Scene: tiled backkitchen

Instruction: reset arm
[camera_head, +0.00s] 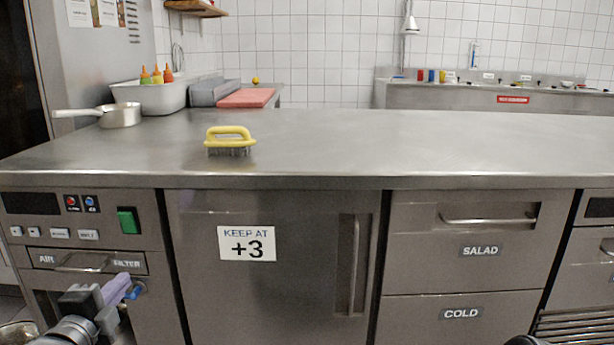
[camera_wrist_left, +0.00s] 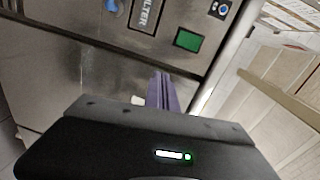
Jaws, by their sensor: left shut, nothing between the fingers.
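My left gripper (camera_head: 118,286) is low at the left in the head view, in front of the steel counter's lower front, below the AIR FILTER drawer (camera_head: 85,262). Its purple fingers are closed together with nothing between them. In the left wrist view the shut fingers (camera_wrist_left: 162,90) point toward the counter front, below the green switch (camera_wrist_left: 188,40). A blue knob (camera_head: 134,293) shows right beside the fingertips in the head view; I cannot tell whether they touch. My right gripper is not seen.
The steel counter (camera_head: 400,145) holds a yellow-handled brush (camera_head: 230,138), a saucepan (camera_head: 120,115) and a grey tub (camera_head: 165,97) with sauce bottles. A red board (camera_head: 246,98) lies behind. The counter's middle and right are clear. Drawer and door handles stick out from the front.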

